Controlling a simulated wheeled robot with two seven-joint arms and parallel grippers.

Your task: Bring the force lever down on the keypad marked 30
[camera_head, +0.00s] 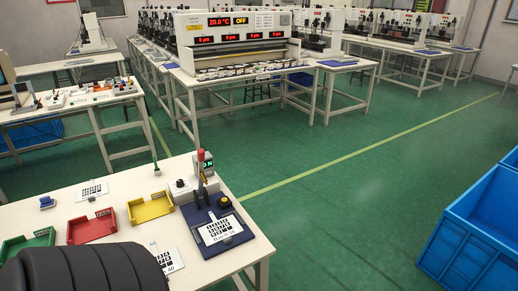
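A force tester stands at the right end of the near table, with a red-tipped lever (201,156) that is upright and a small green-lit display (208,165). In front of it a white keypad film (219,231) lies on a dark blue base (236,243); its printed label is too small to read surely. A second keypad film (172,261) lies on the table to its left, partly hidden by a black ribbed part. A third film (92,190) lies farther back left. Neither gripper is in view.
Red (92,226), yellow (150,208) and green (27,245) trays stand on the near table (128,187). A small blue object (47,201) sits at the left. A blue crate (478,232) is on the floor at right. Green floor between is clear.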

